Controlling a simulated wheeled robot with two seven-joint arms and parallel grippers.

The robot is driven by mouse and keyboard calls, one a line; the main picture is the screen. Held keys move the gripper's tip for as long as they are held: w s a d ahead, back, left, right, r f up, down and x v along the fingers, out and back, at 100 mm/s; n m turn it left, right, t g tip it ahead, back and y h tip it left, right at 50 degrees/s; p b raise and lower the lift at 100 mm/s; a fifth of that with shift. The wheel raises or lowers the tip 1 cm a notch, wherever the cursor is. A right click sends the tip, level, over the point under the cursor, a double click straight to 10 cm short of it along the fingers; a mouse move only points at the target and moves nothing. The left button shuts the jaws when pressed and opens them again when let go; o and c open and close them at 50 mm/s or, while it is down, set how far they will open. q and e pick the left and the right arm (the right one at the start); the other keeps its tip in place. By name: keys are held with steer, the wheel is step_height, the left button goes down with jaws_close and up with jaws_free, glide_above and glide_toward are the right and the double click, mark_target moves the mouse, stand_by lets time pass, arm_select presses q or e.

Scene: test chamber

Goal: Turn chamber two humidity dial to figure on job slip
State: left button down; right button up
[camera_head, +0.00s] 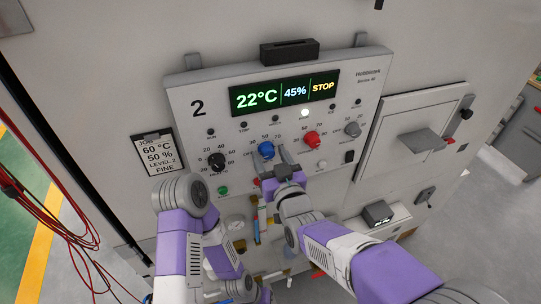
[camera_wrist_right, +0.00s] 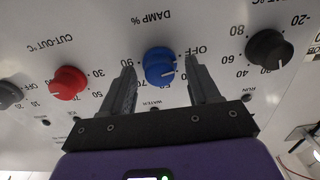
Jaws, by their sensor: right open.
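The job slip (camera_head: 158,154) at the panel's left reads 60 °C, 50 %, LEVEL 2, FINE. The panel (camera_head: 187,97) is marked 2, and its display (camera_head: 285,92) reads 22°C, 45% and STOP. The blue dial (camera_head: 266,150) carries a DAMP % label in the right wrist view (camera_wrist_right: 158,64).
A black dial (camera_head: 216,162) sits left of the blue one, a red dial (camera_head: 311,139) and a grey dial (camera_head: 352,129) right of it. A door with a handle (camera_head: 422,141) is at the right. Red cables (camera_head: 50,165) hang at the left.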

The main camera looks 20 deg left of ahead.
steer(key=shift+w+a, duration=0.1)
steer(key=shift+w, duration=0.05)
steer(key=shift+c, duration=0.2)
steer(key=c, duration=1)
